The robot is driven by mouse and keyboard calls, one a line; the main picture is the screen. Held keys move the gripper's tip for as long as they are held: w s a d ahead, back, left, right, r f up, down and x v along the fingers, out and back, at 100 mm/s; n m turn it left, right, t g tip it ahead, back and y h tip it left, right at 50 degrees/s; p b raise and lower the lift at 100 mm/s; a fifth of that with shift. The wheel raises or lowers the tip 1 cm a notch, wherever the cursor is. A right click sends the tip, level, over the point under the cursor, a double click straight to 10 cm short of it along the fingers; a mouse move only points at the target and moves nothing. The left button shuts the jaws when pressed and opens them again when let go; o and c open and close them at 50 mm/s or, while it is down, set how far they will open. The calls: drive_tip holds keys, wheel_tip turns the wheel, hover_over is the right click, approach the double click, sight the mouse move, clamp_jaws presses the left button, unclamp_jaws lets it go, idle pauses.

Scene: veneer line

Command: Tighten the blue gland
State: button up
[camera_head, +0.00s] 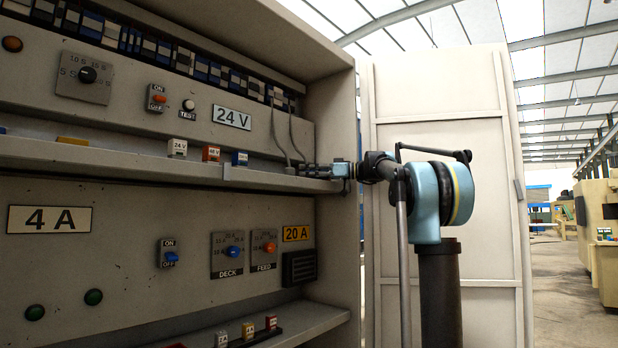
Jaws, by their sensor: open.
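My gripper (302,169) reaches in from the right at the right end of the cabinet's upper shelf (130,160). Its dark fingers point left and are small in this view; I see nothing clearly held between them. Two grey cables (274,135) hang from the terminal row and run down to the shelf close to the fingertips. I cannot make out a blue gland there; the cable ends are small and partly hidden by the fingers. Whether the fingers touch anything is unclear.
Below are a DECK knob (232,252), a FEED knob (270,248) and a blue switch (171,257). The cabinet's side wall (336,110) stands close to my wrist.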

drive_tip(key=c, duration=1.1)
drive_tip(key=shift+t, duration=0.4)
drive_tip(key=m+t, duration=0.2)
drive_tip(key=m+t+h, duration=0.1)
drive_tip(key=t, duration=0.2)
drive_tip(key=shift+s+m+h, duration=0.15)
drive_tip(key=shift+m+h, duration=0.15)
drive_tip(key=shift+m, duration=0.1)
drive_tip(key=m+t+h, duration=0.3)
drive_tip(key=m+t, duration=0.1)
drive_tip(key=t, duration=0.1)
drive_tip(key=shift+h, duration=0.3)
drive_tip(key=shift+m+t+h, duration=1.1)
drive_tip(key=shift+m+h, duration=0.2)
drive_tip(key=shift+h, duration=0.45)
drive_tip(key=shift+m+t+h, duration=1.1)
drive_tip(key=shift+m+h, duration=0.2)
drive_tip(key=shift+h, duration=0.45)
drive_tip(key=shift+m+t+h, duration=0.4)
drive_tip(key=shift+m+h, duration=0.5)
drive_tip(key=shift+h, duration=0.4)
drive_tip(key=shift+w+d+h, duration=0.1)
drive_tip(key=shift+w+h, duration=0.1)
drive_tip(key=shift+h, duration=0.1)
